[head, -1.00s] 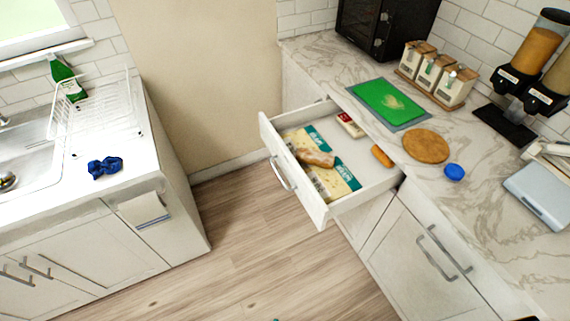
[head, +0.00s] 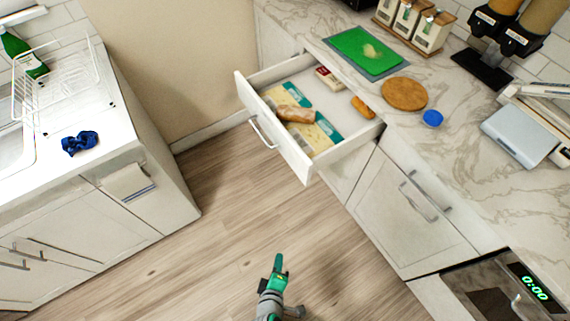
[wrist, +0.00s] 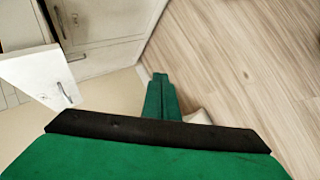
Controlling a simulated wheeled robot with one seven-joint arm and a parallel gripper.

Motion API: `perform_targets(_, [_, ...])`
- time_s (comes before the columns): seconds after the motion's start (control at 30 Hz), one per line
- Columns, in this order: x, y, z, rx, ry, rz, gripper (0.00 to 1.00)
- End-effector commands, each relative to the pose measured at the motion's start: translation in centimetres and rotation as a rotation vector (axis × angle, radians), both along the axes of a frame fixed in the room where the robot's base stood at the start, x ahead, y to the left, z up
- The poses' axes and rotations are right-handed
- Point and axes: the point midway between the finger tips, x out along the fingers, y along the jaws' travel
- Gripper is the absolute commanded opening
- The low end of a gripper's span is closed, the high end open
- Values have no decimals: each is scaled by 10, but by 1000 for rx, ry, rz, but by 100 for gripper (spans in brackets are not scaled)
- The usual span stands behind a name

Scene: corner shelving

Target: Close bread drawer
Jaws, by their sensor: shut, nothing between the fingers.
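The bread drawer (head: 296,165) is pulled open from the counter. It holds a bread loaf (head: 296,115), a smaller bread piece (head: 362,107), flat yellow-and-teal packages (head: 316,138) and a small red-and-white pack (head: 329,79). Its front has a metal handle (head: 263,132) facing left. My gripper (head: 279,262), green and shut with nothing in it, is over the floor, below the drawer in the head view and apart from it. In the wrist view the shut fingers (wrist: 160,78) show, with a white panel (wrist: 40,75) bearing a metal handle at the left, likely the drawer front.
The right counter carries a green cutting board (head: 362,50), a round wooden board (head: 404,93), a blue lid (head: 432,118) and a scale (head: 519,136). An oven (head: 500,290) is at the lower right. The left counter has a dish rack (head: 60,75). The floor (head: 215,235) between is clear.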

Motion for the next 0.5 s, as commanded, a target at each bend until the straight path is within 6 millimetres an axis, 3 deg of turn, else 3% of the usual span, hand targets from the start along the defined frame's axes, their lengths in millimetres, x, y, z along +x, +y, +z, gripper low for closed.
perform_targets(0.1, [33, 3, -19, -238, 42, 88, 0])
perform_targets(0.23, [67, 3, -27, -506, 89, 163, 0])
perform_targets(0.37, [102, 8, -20, -767, 132, 210, 0])
perform_targets(0.5, [138, 19, 4, -1037, 180, 225, 0])
